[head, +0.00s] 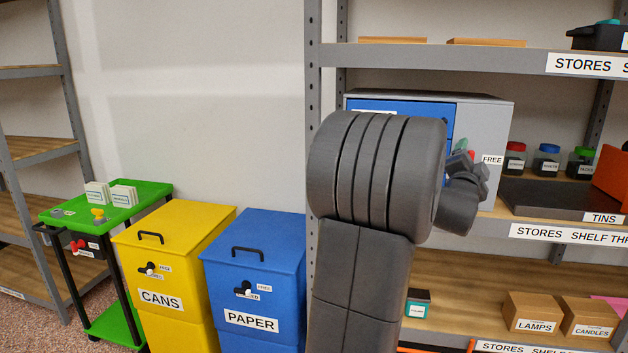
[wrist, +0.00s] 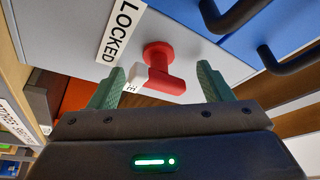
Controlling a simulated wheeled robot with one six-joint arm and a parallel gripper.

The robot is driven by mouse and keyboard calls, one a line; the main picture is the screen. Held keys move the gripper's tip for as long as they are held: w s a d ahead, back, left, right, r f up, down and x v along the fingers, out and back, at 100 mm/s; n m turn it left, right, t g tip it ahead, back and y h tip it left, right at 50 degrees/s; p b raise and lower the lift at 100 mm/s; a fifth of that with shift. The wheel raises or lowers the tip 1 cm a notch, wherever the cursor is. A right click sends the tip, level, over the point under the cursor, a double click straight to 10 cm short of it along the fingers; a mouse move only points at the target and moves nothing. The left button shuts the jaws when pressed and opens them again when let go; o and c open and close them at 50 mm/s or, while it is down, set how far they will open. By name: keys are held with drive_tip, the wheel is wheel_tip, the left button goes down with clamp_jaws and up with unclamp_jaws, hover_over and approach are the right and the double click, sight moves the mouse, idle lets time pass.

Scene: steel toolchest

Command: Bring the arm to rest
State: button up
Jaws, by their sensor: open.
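My arm rises in the middle of the head view, and my gripper (head: 461,160) is partly hidden behind it, close to the front of the grey toolchest (head: 484,112). In the wrist view my gripper (wrist: 160,69) is open, with two green fingers spread apart. A red turning latch (wrist: 160,66) with a white end shows between the fingertips, with a visible gap on each side. Its white end points toward a mostly hidden label, which reads FREE in the head view. A LOCKED label (wrist: 120,31) is on the panel beside it. Blue drawer fronts (wrist: 290,30) have dark handles.
The toolchest stands on a steel shelf unit (head: 314,60), with a shelf above it and jars (head: 547,160) to its right. A blue PAPER bin (head: 253,270), a yellow CANS bin (head: 172,255) and a green trolley (head: 115,210) stand left. Bare wall lies above the bins.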

drive_tip(key=n+t+y+p, duration=0.1)
drive_tip(key=n, duration=0.2)
drive_tip(key=n+t+y, duration=0.1)
drive_tip(key=n, duration=0.2)
drive_tip(key=shift+r+n+t+p, duration=0.1)
drive_tip(key=shift+n+t+p, duration=0.2)
drive_tip(key=shift+n+p, duration=0.1)
drive_tip(key=shift+a+n+t+y+p, duration=0.1)
drive_tip(key=shift+n+t+y+p, duration=0.35)
drive_tip(key=shift+n, duration=0.75)
drive_tip(key=shift+n+t+y+p, duration=0.25)
drive_tip(key=shift+n+y, duration=0.3)
drive_tip(key=shift+n, duration=0.65)
